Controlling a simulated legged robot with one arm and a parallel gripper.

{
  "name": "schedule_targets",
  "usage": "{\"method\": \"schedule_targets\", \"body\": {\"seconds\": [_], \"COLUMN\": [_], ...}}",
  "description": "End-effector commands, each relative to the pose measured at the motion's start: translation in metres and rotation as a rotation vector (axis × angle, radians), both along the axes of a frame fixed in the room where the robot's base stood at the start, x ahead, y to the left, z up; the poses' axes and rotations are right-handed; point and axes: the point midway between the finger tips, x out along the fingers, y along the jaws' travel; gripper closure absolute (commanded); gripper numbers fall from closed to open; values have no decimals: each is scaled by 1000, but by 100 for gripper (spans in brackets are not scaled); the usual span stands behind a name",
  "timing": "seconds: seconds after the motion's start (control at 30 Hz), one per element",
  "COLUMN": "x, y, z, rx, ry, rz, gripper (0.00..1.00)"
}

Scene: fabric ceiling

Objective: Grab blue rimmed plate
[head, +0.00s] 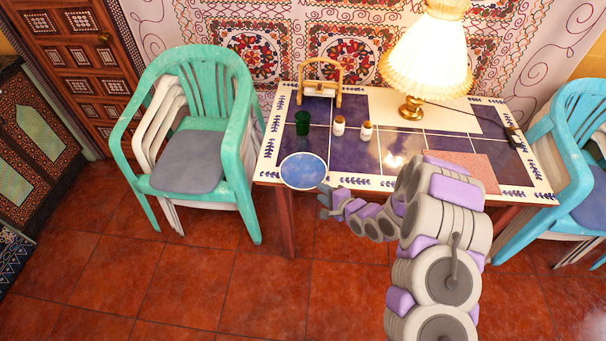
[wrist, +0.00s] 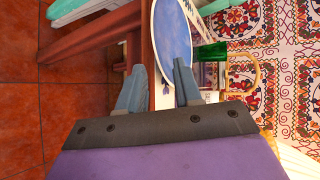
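The blue plate with a pale rim (head: 304,170) lies flat at the front left corner of the tiled table (head: 380,182). It also shows in the wrist view (wrist: 172,35), just beyond my fingertips. My gripper (head: 324,200) is at the table's front edge, close to the plate's lower right side. In the wrist view my gripper (wrist: 159,66) has its two fingers apart with nothing held between them. One finger is on the table-top side and the other on the side toward the floor. I cannot tell whether a finger touches the plate or table.
A green cup (head: 302,123) and two small jars (head: 339,126) (head: 366,131) stand behind the plate. A wooden-handled holder (head: 320,88) and a lit lamp (head: 411,107) are farther back. The floor in front is clear.

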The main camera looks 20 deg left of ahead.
Motion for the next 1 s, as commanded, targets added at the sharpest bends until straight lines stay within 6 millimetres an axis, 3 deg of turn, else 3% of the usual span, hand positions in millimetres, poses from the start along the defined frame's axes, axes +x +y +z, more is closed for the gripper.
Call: {"method": "schedule_targets", "body": {"seconds": [0.5,0.8,1.0], "x": [24,27,27], "y": [41,44,44], "z": [-26,-26,-25], "rx": [0,2,2], "ry": [-1,-1,-1], "rz": [1,0,0], "gripper": [66,66,84]}}
